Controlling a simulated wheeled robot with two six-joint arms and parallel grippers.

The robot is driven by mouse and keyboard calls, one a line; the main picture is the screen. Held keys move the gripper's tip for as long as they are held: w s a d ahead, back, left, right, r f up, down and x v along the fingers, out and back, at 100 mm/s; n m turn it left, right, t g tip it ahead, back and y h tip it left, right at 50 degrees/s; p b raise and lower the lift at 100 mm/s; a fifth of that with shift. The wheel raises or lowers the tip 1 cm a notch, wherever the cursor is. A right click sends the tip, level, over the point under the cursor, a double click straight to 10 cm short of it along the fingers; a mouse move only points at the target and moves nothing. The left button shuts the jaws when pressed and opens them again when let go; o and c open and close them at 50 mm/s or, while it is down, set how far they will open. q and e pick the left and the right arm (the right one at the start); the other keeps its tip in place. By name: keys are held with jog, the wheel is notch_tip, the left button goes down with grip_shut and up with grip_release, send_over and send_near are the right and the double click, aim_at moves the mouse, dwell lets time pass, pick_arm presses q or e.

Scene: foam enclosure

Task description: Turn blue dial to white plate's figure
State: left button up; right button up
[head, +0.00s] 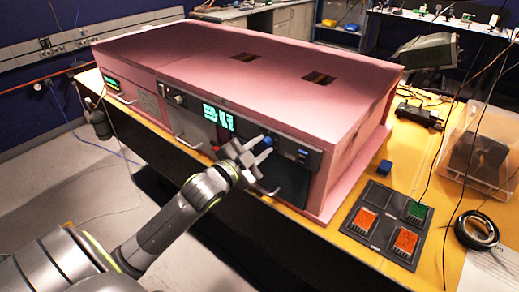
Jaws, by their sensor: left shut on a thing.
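My left gripper (262,146) reaches up from the lower left to the front of the pink enclosure (250,65). It is shut on the blue dial (267,140), a small blue knob on the dark front panel. The fingers hide part of the dial, so its pointer and setting cannot be read. My right gripper does not show.
Green displays (218,117) glow left of the dial. A dark board with orange and green blocks (389,223) lies on the yellow table (340,240). A blue cube (385,168), a clear bin (480,150) and a cable coil (477,230) are at the right.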

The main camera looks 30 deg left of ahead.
pick_arm(q)
jog(key=shift+m, duration=0.6)
jog(key=o, duration=1)
jog(key=shift+s, duration=0.35)
jog(key=s+a, duration=0.1)
jog(key=s, duration=1.5)
jog(key=shift+s+a, duration=0.15)
jog(key=shift+s, duration=0.15)
